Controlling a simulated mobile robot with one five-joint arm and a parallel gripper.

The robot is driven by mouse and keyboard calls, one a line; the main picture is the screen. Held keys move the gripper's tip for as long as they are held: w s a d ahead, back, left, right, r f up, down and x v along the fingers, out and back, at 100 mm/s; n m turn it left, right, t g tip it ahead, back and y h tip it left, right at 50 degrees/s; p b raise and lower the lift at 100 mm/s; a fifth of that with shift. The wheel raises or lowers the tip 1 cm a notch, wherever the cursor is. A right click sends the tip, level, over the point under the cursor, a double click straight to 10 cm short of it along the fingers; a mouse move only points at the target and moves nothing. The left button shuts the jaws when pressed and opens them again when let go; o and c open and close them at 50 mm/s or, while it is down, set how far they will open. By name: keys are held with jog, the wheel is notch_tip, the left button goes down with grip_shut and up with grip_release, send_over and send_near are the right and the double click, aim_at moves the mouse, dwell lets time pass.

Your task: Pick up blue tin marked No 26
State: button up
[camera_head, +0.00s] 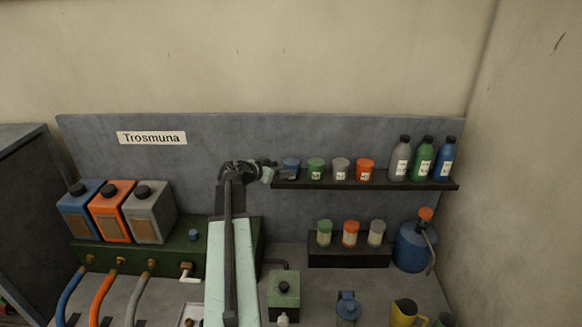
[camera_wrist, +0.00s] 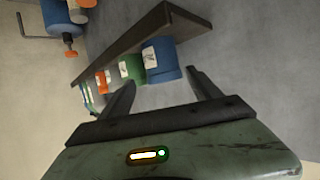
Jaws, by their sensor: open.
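The blue tin (camera_head: 291,165) stands at the left end of the dark wall shelf in the head view. It also shows in the wrist view (camera_wrist: 163,62), its white label toward the camera, the writing too small to read. My gripper (camera_head: 277,172) is just left of the tin in the head view. In the wrist view my gripper (camera_wrist: 160,78) is open, its two fingers on either side of the near end of the tin, with nothing clearly held between them. Whether a finger touches the tin cannot be told.
The shelf (camera_head: 370,184) also carries a green tin (camera_head: 316,168) close beside the blue one, then a grey tin (camera_head: 340,168), an orange tin (camera_head: 365,169) and several bottles (camera_head: 423,158). A lower rack (camera_head: 349,256) holds more small containers. The wall panel stands close behind.

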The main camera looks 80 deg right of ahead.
aim_at(295, 159)
jog(key=b+x, duration=0.1)
jog(key=x, duration=0.1)
jog(key=b+x, duration=0.1)
jog(key=x, duration=0.2)
jog(key=f+b+x, duration=0.1)
jog(key=x, duration=0.1)
jog(key=shift+w+d+f+b, duration=0.1)
jog(key=shift+w+d+b, duration=0.1)
jog(key=shift+d+b, duration=0.1)
jog(key=shift+s+d, duration=0.1)
jog(key=shift+s, duration=0.05)
jog(key=shift+c, duration=0.5)
jog(key=c, duration=1.3)
jog(key=shift+o, duration=0.2)
jog(key=shift+r+p, duration=0.6)
jog(key=shift+p, duration=0.05)
notch_tip(295, 159, up, 3)
jog(key=p, duration=0.3)
jog(key=shift+r, duration=0.15)
jog(key=a, duration=1.6)
jog(key=shift+w+a+r+p, duration=0.15)
jog(key=shift+w+r+p, duration=0.1)
jog(key=shift+r+p, duration=0.15)
